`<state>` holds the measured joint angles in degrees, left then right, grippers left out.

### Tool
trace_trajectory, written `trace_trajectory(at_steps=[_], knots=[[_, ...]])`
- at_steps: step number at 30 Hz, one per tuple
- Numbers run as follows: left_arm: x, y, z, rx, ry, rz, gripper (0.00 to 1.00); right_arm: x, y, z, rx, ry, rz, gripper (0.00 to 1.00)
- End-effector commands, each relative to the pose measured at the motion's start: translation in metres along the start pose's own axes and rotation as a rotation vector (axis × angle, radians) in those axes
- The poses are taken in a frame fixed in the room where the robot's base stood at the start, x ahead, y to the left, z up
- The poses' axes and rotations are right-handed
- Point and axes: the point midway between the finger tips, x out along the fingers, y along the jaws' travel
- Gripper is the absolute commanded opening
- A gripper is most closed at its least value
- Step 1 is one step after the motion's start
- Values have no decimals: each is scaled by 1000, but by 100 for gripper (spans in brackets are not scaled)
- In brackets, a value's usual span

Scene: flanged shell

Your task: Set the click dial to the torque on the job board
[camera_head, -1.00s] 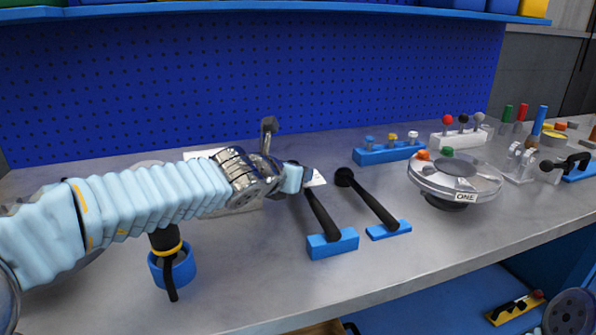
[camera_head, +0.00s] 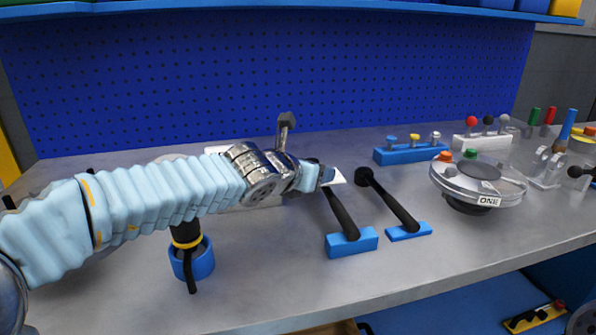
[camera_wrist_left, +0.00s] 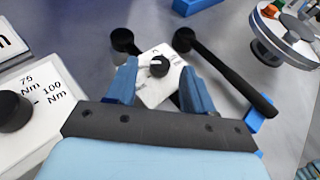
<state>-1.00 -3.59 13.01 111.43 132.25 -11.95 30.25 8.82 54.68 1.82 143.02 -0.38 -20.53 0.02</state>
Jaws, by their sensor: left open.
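The white dial plate (camera_wrist_left: 45,105) with its black knob (camera_wrist_left: 12,110) is at the left of the left wrist view, partly cut off. Marks "75 Nm" and "100 Nm" show; the knob's setting cannot be read. My left gripper (camera_wrist_left: 161,85) is open, right of this dial. A white tag (camera_wrist_left: 150,88) with a black round part shows between its fingers; I cannot tell whether they touch it. In the head view the gripper (camera_head: 322,175) is above the bench, and my arm hides most of the dial. A white sign (camera_wrist_left: 10,42) ending in "m" is cut off at the left edge.
Two black-handled levers (camera_head: 342,215) (camera_head: 390,200) on blue bases are close to the gripper. A flanged shell (camera_head: 478,185) stands to their right. A blue peg block (camera_head: 410,152) is behind. A blue cup (camera_head: 198,260) holding a black tool is below my arm.

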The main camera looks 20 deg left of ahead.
Motion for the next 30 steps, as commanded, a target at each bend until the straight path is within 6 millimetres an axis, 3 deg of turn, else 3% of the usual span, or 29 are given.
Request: trace_trajectory(at_steps=[9,15,21,30], knots=[[-78,-1,2,2,-7,-3,52,1,0,0,0,0,0,43],[-111,-1,1,1,-4,-2,52,1,0,0,0,0,0,43],[-121,0,0,0,-1,-1,52,1,0,0,0,0,0,43],[-119,0,-1,1,4,3,52,3,1,0,0,0,0,43]])
